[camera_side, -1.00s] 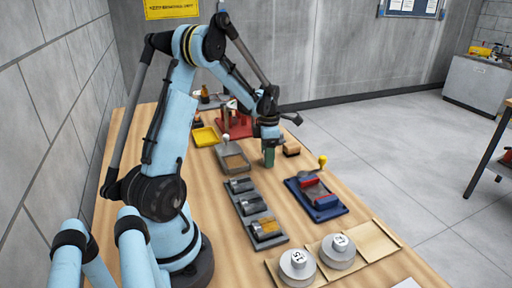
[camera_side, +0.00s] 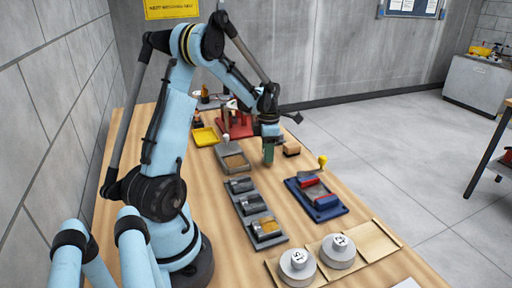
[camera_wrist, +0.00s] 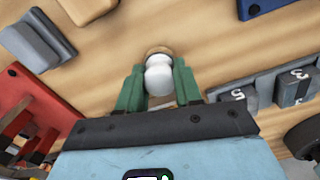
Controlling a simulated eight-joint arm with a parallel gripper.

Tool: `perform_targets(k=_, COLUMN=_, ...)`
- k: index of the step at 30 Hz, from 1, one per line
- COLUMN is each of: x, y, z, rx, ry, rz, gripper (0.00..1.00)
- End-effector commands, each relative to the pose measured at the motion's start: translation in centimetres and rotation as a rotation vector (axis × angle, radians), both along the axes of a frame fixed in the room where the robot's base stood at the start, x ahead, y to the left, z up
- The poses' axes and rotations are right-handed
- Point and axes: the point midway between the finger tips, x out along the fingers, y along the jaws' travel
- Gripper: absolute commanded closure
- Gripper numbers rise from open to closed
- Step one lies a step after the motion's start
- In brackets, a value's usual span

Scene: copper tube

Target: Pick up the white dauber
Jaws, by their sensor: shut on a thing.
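In the wrist view, a white rounded dauber (camera_wrist: 159,76) with a tan end stands between the two green fingers of my gripper (camera_wrist: 160,88). The fingers are shut on it, one on each side. The tan end points toward the top of the picture, with the wooden tabletop behind it. In the side view, my gripper (camera_side: 268,153) points down over the middle of the table, near a small wooden block. The dauber is hidden or too small to make out between the fingers there.
A grey tray with brown filling (camera_side: 235,160) lies left of my gripper, with a yellow tray (camera_side: 205,137) and red stand (camera_side: 238,124) behind. A grey rack (camera_side: 240,206) and blue-red fixture (camera_side: 316,198) lie nearer. Numbered weights (camera_side: 297,265) stand at the front.

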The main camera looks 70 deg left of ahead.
Motion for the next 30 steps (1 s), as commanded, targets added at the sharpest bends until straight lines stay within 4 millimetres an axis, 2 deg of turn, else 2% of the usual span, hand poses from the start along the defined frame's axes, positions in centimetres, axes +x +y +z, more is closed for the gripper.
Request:
perform_targets(k=7, x=0.0, y=0.0, z=3.5, rx=-0.002, ry=0.001, rz=0.0, gripper=1.0)
perform_targets(k=18, x=1.3, y=-8.1, z=8.2, rx=-0.002, ry=0.001, rz=-0.007, gripper=1.0)
perform_targets(k=24, x=1.7, y=-10.6, z=9.7, rx=-0.002, ry=0.001, rz=-0.004, gripper=1.0)
perform_targets(k=30, x=1.8, y=-11.5, z=10.3, rx=-0.002, ry=0.001, rz=-0.001, gripper=1.0)
